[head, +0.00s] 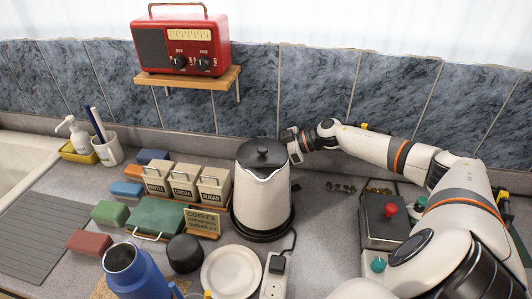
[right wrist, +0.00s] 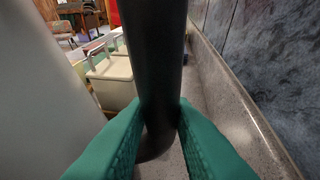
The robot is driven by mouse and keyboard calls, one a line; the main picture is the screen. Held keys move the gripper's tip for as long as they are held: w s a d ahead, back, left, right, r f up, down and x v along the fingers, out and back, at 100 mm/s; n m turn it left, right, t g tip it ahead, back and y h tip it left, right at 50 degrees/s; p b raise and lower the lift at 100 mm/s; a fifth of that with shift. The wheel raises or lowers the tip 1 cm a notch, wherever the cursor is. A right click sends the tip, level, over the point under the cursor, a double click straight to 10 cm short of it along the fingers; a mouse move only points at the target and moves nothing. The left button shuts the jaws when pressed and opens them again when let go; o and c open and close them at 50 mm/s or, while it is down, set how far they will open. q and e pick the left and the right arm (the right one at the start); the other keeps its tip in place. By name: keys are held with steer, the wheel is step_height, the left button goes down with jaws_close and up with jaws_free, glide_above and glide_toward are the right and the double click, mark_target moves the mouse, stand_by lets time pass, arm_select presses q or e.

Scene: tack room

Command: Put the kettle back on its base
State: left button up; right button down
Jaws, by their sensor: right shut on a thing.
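The kettle (head: 262,190) is white with a black lid and stands upright in the middle of the counter in the head view. Its round black base (head: 263,235) shows directly under it. I cannot tell whether the kettle is fully seated or slightly above it. My right gripper (head: 296,146) reaches in from the right, behind the kettle. In the right wrist view its green fingers (right wrist: 158,130) are shut on the kettle's black handle (right wrist: 158,60), and the white kettle body fills the left side. The handle is mostly hidden in the head view. My left gripper is not in view.
Canisters (head: 184,183) stand left of the kettle. A white plate (head: 231,270), a dark round jar (head: 185,253) and a blue jug (head: 135,270) are in front. A power strip (head: 273,284) lies at the front. A red radio (head: 181,45) sits on a shelf above.

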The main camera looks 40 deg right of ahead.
steer(key=shift+f, duration=0.4)
stand_by(0.5)
steer(key=c, duration=1.5)
jaws_free()
steer(key=shift+c, duration=0.2)
steer(key=p+v, duration=0.5)
steer(key=v, duration=0.6)
steer(key=shift+f+p, duration=0.2)
steer(key=shift+p, duration=0.15)
steer(key=shift+s+f, duration=0.1)
steer(key=shift+s, duration=0.05)
